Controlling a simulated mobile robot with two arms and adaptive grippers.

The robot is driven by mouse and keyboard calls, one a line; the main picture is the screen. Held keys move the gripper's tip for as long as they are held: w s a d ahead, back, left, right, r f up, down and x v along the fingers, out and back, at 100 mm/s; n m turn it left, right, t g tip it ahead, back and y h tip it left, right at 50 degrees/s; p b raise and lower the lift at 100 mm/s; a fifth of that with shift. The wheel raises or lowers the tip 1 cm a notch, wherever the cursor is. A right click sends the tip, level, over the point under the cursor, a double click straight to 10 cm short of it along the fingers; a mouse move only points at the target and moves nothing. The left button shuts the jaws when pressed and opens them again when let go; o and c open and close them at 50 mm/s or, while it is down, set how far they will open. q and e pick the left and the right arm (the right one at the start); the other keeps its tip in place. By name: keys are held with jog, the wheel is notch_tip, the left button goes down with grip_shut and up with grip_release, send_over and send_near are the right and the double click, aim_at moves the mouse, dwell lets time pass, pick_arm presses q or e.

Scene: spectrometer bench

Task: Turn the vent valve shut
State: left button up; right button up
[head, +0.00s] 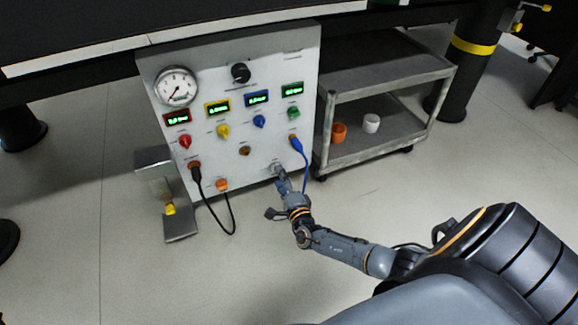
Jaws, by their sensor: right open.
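The grey control panel (222,150) stands upright in the middle of the head view. Its labels are too small to read, so I cannot tell by name which fitting is the vent valve. A small grey fitting (276,167) sits low on the right part of the panel. My right gripper (281,178) is open right at this fitting and partly hides it. I cannot tell whether the fingers touch it. Above are red (184,142), yellow (223,131), blue (259,121) and green (294,113) knobs. My left gripper is not in view.
A blue cable (304,165) hangs close to the right gripper, and a black cable (230,205) loops down at left. A grey cart (385,75) with orange (339,133) and white (371,123) cups stands at right. The floor in front is clear.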

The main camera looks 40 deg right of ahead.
jog(key=v, duration=0.9)
jog(key=shift+s, duration=0.25)
jog(key=shift+a, duration=0.15)
